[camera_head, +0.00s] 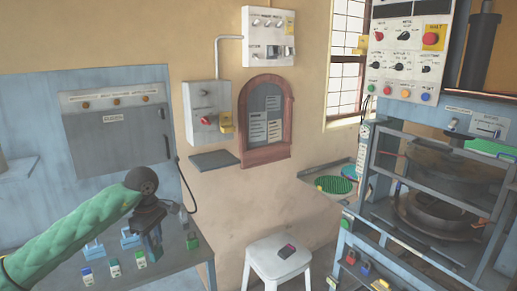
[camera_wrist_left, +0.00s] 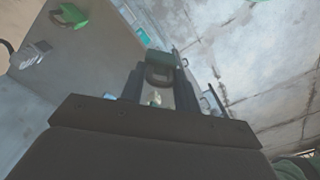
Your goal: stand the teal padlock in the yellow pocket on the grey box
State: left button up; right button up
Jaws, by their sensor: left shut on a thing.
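My left gripper (camera_head: 152,240) reaches down over the left table in the head view. In the left wrist view its fingers (camera_wrist_left: 160,82) are shut on the teal padlock (camera_wrist_left: 160,61), whose dark shackle shows between them. In the head view the held padlock is hard to make out against the gripper. The grey box (camera_head: 203,97) hangs on the tan wall, above and to the right of the gripper and well apart from it. It has a red switch, and the yellow pocket (camera_head: 226,122) is at its lower right. The pocket's inside is too small to tell. My right gripper is not in view.
Several small padlocks or tags, such as a green one (camera_head: 192,240), stand on the grey table (camera_head: 180,262). A dark shelf (camera_head: 214,160) juts out below the grey box. A black cable hangs left of it.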

pick_arm(q)
jog(key=m, duration=0.1)
jog(key=d+m, duration=0.1)
jog(key=m, duration=0.1)
jog(key=shift+s+d+f, duration=0.15)
jog(key=shift+s+f, duration=0.05)
jog(key=shift+f, duration=0.05)
jog(key=s+d+f+m, duration=0.9)
jog(key=s+f+m, duration=0.2)
jog(key=f, duration=0.3)
jog(key=shift+d+m, duration=0.15)
jog(key=shift+m, duration=0.25)
jog(key=shift+f, duration=0.1)
